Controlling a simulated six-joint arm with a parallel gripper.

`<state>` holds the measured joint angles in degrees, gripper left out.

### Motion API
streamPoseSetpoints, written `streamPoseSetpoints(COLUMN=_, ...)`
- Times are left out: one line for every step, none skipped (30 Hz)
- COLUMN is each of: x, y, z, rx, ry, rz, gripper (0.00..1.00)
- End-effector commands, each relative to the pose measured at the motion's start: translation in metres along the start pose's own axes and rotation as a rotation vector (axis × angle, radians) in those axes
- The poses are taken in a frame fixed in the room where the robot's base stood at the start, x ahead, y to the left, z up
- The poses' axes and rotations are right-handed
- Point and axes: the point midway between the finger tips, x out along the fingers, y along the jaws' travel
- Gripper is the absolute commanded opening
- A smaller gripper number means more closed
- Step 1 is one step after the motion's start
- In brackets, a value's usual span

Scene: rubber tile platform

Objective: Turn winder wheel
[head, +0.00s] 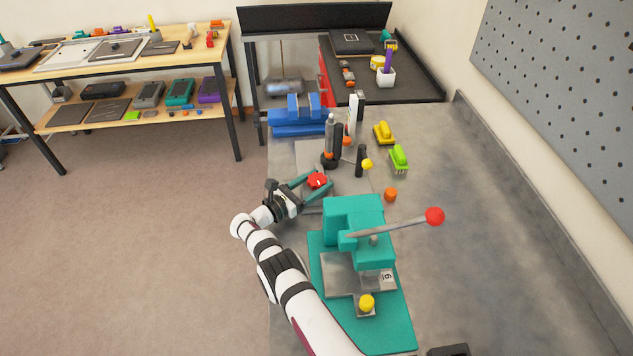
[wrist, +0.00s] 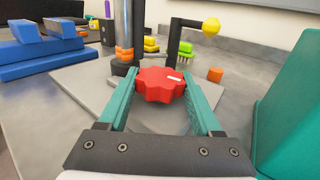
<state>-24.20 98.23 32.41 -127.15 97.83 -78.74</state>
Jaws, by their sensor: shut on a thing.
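The winder wheel (wrist: 160,84) is a red, lobed knob with a small white mark on its top right. It also shows in the head view (head: 317,181), above a grey base plate (wrist: 85,84). My gripper (wrist: 161,88) has its two teal fingers on either side of the wheel, shut on it. In the head view my gripper (head: 312,184) reaches in from the left. The wheel's underside and mount are hidden. Behind it stand a dark and metal post (wrist: 124,38) with an orange ring and a black crank arm with a yellow ball (wrist: 211,27).
A teal press (head: 352,222) with a red-balled lever (head: 434,216) stands close to my gripper. A blue vise (head: 298,118) stands at the back left. Yellow and green brushes (head: 399,158) and an orange block (head: 390,194) lie to the right. The bench's right side is clear.

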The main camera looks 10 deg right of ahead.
Motion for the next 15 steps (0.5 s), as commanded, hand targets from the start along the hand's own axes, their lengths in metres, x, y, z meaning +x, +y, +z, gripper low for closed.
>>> streamPoseSetpoints(x=-0.0003, y=0.0001, z=0.0007, rx=0.002, ry=-0.001, rz=-0.001, gripper=0.10)
streamPoseSetpoints(x=-0.0003, y=0.0001, z=0.0007, rx=0.002, ry=-0.001, rz=-0.001, gripper=0.10)
streamPoseSetpoints(x=-0.0004, y=0.0001, z=0.0008, rx=0.002, ry=-0.001, rz=-0.001, gripper=0.10)
streamPoseSetpoints(x=-0.0004, y=0.0001, z=0.0008, rx=0.002, ry=-0.001, rz=-0.001, gripper=0.10)
streamPoseSetpoints(x=-0.0004, y=0.0001, z=0.0008, rx=0.002, ry=-0.001, rz=-0.001, gripper=0.10)
streamPoseSetpoints(x=-0.0005, y=0.0001, z=0.0008, rx=0.003, ry=-0.001, rz=-0.001, gripper=0.68)
streamPoseSetpoints(x=-0.0005, y=0.0001, z=0.0009, rx=0.003, ry=-0.001, rz=-0.001, gripper=0.73)
streamPoseSetpoints(x=-0.0005, y=0.0001, z=0.0008, rx=0.003, ry=-0.001, rz=0.000, gripper=0.78)
streamPoseSetpoints(x=-0.0005, y=0.0001, z=0.0008, rx=0.002, ry=-0.001, rz=0.000, gripper=0.86)
streamPoseSetpoints(x=-0.0005, y=0.0001, z=0.0007, rx=0.002, ry=-0.001, rz=0.000, gripper=0.91)
streamPoseSetpoints(x=-0.0004, y=0.0001, z=0.0006, rx=0.002, ry=-0.001, rz=0.000, gripper=0.96)
streamPoseSetpoints(x=-0.0004, y=0.0000, z=0.0006, rx=0.002, ry=-0.001, rz=0.000, gripper=0.96)
streamPoseSetpoints(x=-0.0004, y=0.0000, z=0.0005, rx=0.002, ry=-0.001, rz=0.000, gripper=0.96)
streamPoseSetpoints(x=-0.0004, y=0.0000, z=0.0005, rx=0.002, ry=-0.001, rz=0.000, gripper=0.96)
streamPoseSetpoints(x=-0.0004, y=0.0000, z=0.0004, rx=0.002, ry=-0.001, rz=0.000, gripper=0.96)
